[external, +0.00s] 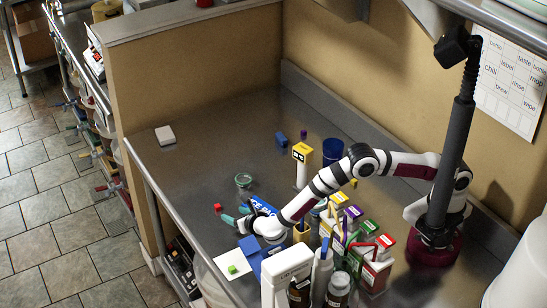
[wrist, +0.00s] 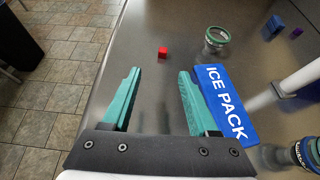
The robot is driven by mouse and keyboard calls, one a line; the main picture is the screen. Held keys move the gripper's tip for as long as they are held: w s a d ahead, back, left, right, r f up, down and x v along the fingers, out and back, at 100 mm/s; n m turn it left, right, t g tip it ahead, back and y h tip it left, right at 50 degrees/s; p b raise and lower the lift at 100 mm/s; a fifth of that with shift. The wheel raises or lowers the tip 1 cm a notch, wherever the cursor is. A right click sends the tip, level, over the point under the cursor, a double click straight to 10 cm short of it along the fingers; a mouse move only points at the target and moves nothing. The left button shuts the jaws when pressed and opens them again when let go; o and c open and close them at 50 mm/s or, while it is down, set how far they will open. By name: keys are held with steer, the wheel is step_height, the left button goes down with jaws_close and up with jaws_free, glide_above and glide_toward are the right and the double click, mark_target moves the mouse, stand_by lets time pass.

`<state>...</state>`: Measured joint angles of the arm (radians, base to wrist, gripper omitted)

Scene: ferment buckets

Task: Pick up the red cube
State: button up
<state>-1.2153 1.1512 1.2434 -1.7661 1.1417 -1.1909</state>
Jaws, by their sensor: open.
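The small red cube (external: 218,208) lies on the steel counter, near its left edge. In the wrist view the red cube (wrist: 163,52) is on bare metal, ahead of my fingertips and roughly between their lines. My gripper (external: 236,219) is low over the counter, just short of the cube in the external view. Its two teal fingers are spread apart with nothing between them, as the wrist view of my gripper (wrist: 160,73) shows. No finger appears to touch the cube.
A blue ice pack (wrist: 228,105) lies close beside my right finger. A glass jar (wrist: 216,40) stands to the cube's right. A blue block (external: 281,139) and a white block (external: 165,135) sit farther back. Boxes and bottles (external: 287,275) crowd the front. The counter's left edge is close.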

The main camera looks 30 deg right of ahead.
mark_target(218, 205)
steer(key=x, duration=1.3)
steer(key=shift+w+d+f, duration=0.25)
steer(key=shift+d+f, duration=0.05)
steer(key=shift+d, duration=0.05)
jaws_close()
